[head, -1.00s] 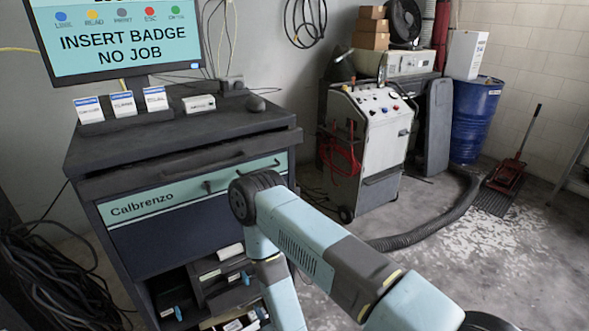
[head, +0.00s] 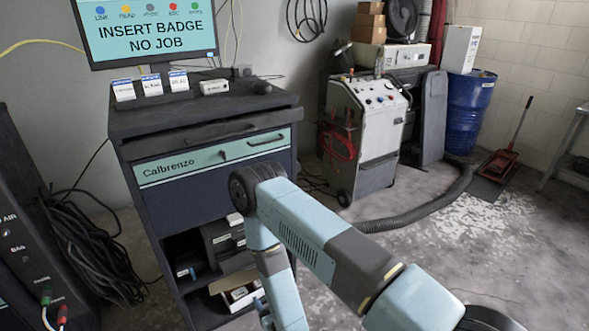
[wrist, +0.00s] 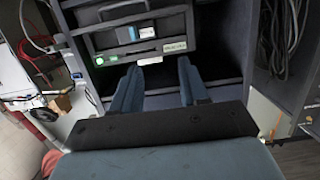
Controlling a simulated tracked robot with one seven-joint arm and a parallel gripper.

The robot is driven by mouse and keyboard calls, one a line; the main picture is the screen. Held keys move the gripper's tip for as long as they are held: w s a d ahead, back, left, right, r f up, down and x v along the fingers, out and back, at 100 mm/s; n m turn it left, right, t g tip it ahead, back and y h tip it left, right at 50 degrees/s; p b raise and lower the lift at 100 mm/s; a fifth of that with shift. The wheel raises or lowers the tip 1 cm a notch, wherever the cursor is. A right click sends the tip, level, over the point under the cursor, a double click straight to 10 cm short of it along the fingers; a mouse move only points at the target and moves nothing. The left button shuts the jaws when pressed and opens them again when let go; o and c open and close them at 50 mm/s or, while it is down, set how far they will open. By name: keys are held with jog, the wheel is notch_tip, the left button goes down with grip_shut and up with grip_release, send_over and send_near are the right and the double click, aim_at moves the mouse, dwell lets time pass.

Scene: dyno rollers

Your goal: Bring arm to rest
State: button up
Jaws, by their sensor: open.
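My arm reaches from the bottom right of the head view to the front of the dark Calbrenzo cabinet (head: 165,200) and bends down there. My gripper (wrist: 157,82) shows in the wrist view with its two blue fingers apart and nothing between them. It faces the cabinet's open lower bay, where a dark device (wrist: 138,35) with a green light sits beyond the fingertips. In the head view the fingers are mostly out of frame at the bottom edge.
A monitor (head: 150,32) reading "INSERT BADGE NO JOB" stands on the cabinet. A white machine (head: 365,140) on wheels stands to the right, with a black hose (head: 425,213) on the floor. Cables (head: 85,245) hang at left. Floor (head: 470,235) at right is mostly clear.

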jog(key=w+d+r+m+g+h, duration=0.1)
jog(key=w+r+m+h, duration=0.1)
jog(key=w+r, duration=1.35)
jog(key=w+d+r+g+h, duration=0.1)
jog(key=d+r, duration=0.3)
jog(key=r, duration=0.3)
jog(key=d+r+m+h, duration=0.1)
jog(key=d+r, duration=0.2)
jog(key=r, duration=0.4)
jog(key=w+d+r+g+h, duration=0.1)
jog(key=d+r, duration=0.3)
jog(key=r, duration=0.3)
jog(key=s+d+r+m+g+h, duration=0.1)
jog(key=s+d+r+m+g, duration=0.1)
jog(key=s+d+r, duration=1.1)
jog(key=s+d+r+g, duration=0.1)
jog(key=s+d+r, duration=0.1)
jog(key=s, duration=0.4)
jog(key=s+d+r+m+h, duration=0.1)
jog(key=s+d+r, duration=0.2)
jog(key=s, duration=0.3)
jog(key=s+d+r+g+h, duration=0.1)
jog(key=s+d+r, duration=0.2)
jog(key=s, duration=0.3)
jog(key=shift+s+r+g, duration=0.3)
jog(key=shift+s+r, duration=0.05)
